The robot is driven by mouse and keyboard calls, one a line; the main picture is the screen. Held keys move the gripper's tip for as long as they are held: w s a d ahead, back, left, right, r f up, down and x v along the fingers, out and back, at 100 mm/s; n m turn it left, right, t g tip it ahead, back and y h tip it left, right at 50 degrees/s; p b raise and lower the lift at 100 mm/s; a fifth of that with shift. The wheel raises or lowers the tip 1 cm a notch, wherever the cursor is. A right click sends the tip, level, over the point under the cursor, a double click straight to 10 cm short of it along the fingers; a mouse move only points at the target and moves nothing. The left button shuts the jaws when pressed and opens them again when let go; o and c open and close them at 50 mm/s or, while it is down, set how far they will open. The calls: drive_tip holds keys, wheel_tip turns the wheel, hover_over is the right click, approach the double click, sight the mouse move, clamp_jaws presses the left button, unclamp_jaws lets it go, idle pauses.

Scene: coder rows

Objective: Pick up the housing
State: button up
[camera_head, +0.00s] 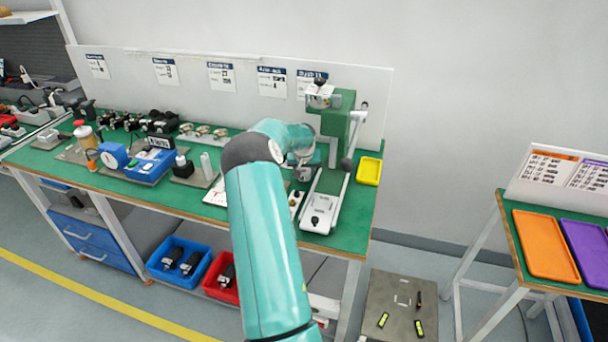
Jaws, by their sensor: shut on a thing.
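My gripper (305,163) is at the end of my teal arm, low over the right part of the green workbench (361,206). It is shut on a small dark grey piece, the housing (304,174), just below the fingers. The piece is small in view and partly hidden by the gripper, so its shape and whether it touches the bench cannot be told. A green press (337,118) stands right behind the gripper.
A white fixture (321,212) with a dark knob lies in front of the press, with a yellow tray (369,171) to its right. A blue device (150,164) and several parts fill the bench's left. Blue (157,268) and red (207,285) bins sit below. Orange tray (545,245) far right.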

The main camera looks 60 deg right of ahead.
drive_tip(key=s+a+r, duration=0.3)
drive_tip(key=a+r, duration=0.3)
drive_tip(key=s+a+r, duration=0.3)
drive_tip(key=a+r, duration=0.3)
drive_tip(key=r, duration=0.1)
drive_tip(key=s+f+m+g, duration=0.1)
drive_tip(key=s+f+m, duration=0.2)
drive_tip(key=s+f+m+g, duration=0.1)
drive_tip(key=s+f+m, duration=0.2)
drive_tip(key=shift+a, duration=0.15)
drive_tip(key=shift+f+h, duration=0.3)
drive_tip(key=shift+f, duration=0.6)
drive_tip(key=shift+f, duration=0.15)
drive_tip(key=shift+f, duration=0.85)
